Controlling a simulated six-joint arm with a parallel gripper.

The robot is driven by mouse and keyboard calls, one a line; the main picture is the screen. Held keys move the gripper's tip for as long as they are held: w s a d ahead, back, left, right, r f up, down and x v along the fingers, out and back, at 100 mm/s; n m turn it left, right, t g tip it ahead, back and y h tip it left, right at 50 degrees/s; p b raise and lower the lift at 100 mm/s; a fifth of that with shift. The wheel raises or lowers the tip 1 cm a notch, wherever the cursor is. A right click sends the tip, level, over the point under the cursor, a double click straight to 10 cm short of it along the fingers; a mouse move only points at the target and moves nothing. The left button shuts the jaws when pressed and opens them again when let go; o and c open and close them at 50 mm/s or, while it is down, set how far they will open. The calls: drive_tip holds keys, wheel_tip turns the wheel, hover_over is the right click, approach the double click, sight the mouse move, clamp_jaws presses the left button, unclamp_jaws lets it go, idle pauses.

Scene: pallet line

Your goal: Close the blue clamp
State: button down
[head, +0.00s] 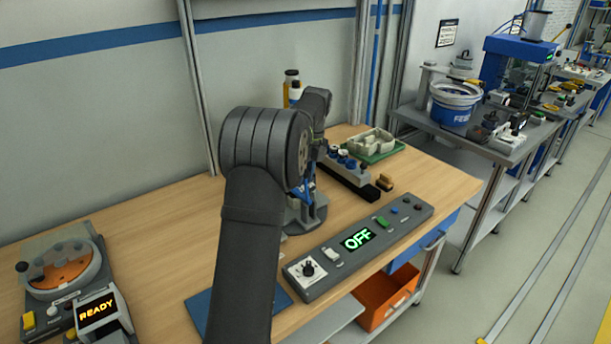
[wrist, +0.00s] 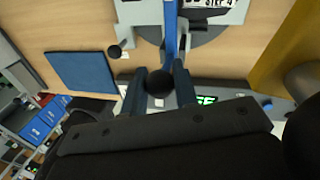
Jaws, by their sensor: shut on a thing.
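The blue clamp (wrist: 170,32) shows in the wrist view as a blue lever with a black ball knob (wrist: 160,83) at its near end. My gripper (wrist: 159,78) has its two dark fingers on either side of the knob and is shut on the clamp's handle. In the head view my arm covers most of the clamp; only a bit of blue (head: 304,192) and its grey base (head: 309,214) show past the wrist. The gripper's fingers are hidden there. I cannot tell from these views how far the lever is swung.
A grey control panel (head: 388,229) reading OFF lies in front of the clamp. A blue mat (wrist: 80,81) lies beside it. A dial unit (head: 65,265) with a READY display (head: 98,311) stands at left. A green tray (head: 380,148) and a row of blue-topped parts (head: 344,163) are behind.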

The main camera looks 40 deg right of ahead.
drive_tip(key=shift+w+f, duration=0.1)
drive_tip(key=shift+w, duration=0.1)
drive_tip(key=c, duration=1.1)
unclamp_jaws()
drive_tip(key=shift+c, duration=0.2)
drive_tip(key=v, duration=1.2)
drive_tip(key=shift+a, duration=0.1)
drive_tip(key=x, duration=1.2)
drive_tip(key=shift+s, duration=0.1)
